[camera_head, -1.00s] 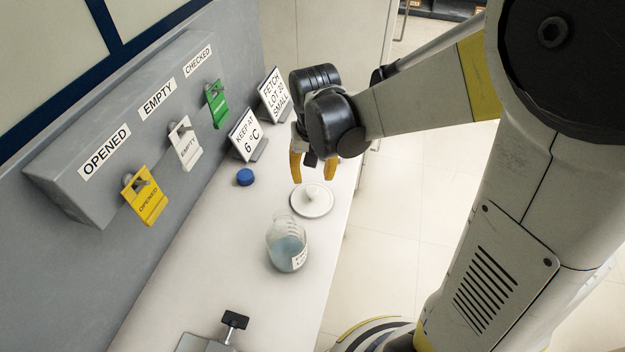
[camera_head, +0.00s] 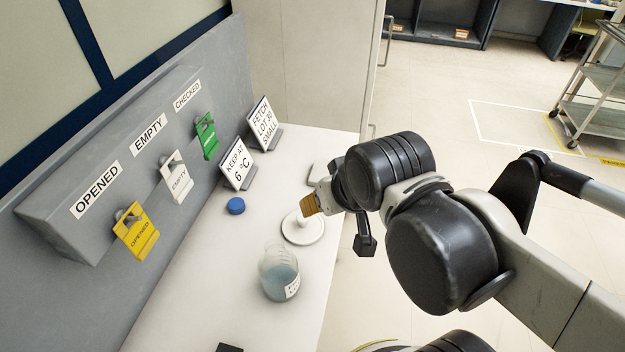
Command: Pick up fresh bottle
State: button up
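One bottle (camera_head: 281,283) is in view, a clear glass one with blue-grey liquid and a small white label. It stands upright on the white bench without a cap, and a blue cap (camera_head: 236,206) lies behind it to the left. I cannot tell whether it is the fresh one. My gripper (camera_head: 311,204) is behind and to the right of the bottle, apart from it, over or beside a round white dish (camera_head: 303,229). One orange fingertip shows; the other is hidden, so its opening is unclear. No held object shows.
Signs reading "KEEP AT 6 °C" (camera_head: 237,165) and "FETCH LOT 30 SMALL" (camera_head: 264,125) stand behind. A grey wall rail carries yellow (camera_head: 137,231), white (camera_head: 177,178) and green (camera_head: 207,136) tags. The bench (camera_head: 205,290) is clear left of the bottle. A cart (camera_head: 597,95) stands far right.

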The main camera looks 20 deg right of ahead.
aim_at(279, 267)
jog(key=k+j+u, duration=0.2)
jog(key=k+u, duration=0.15)
jog(key=k+j+u, duration=0.5)
jog(key=j+u, duration=0.2)
